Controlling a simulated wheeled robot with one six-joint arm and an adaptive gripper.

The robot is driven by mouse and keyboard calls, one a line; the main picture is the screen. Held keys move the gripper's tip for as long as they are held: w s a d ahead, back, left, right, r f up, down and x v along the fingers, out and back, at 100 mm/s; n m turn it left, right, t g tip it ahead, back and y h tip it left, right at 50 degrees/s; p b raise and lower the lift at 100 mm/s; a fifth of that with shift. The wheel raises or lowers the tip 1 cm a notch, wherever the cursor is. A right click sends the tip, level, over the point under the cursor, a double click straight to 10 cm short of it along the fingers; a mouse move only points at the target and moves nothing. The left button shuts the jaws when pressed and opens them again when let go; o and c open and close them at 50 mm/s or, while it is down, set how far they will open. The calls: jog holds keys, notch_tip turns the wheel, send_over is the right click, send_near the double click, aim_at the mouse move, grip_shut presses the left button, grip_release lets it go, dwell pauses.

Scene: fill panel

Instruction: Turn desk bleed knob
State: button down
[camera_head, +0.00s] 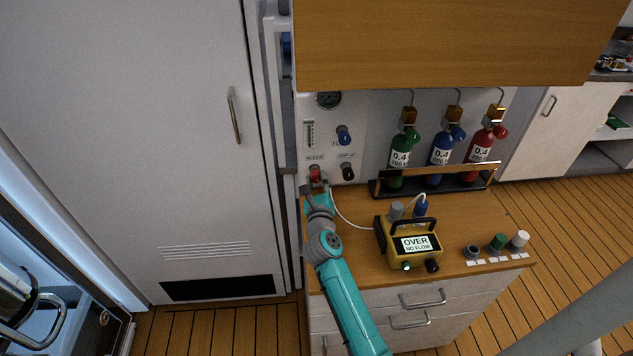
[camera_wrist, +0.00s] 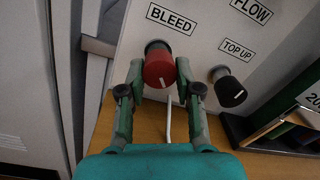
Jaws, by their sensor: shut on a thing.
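The red bleed knob (camera_wrist: 159,70) sits on the white panel (camera_wrist: 200,45) under the BLEED label (camera_wrist: 172,19) in the wrist view. A pale line marks its face. My gripper (camera_wrist: 160,78) has one finger on each side of the knob and is shut on it. In the head view the knob (camera_head: 315,173) shows small at the panel's lower left, with my gripper (camera_head: 316,187) at it. The finger contact is too small to make out there.
A black TOP UP knob (camera_wrist: 228,88) is right of the bleed knob. A blue knob (camera_head: 344,135) is above. A yellow meter (camera_head: 385,250) reading "OVER NO FLOW" stands on the desk, with a white hose (camera_head: 350,222). Green, blue and red bottles stand in a rack (camera_head: 440,184).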

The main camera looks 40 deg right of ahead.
jog(key=shift+n, duration=2.3)
jog(key=c, duration=0.8)
grip_release()
jog(key=shift+s, duration=0.1)
jog(key=v, duration=1.2)
jog(key=shift+d+f, duration=0.1)
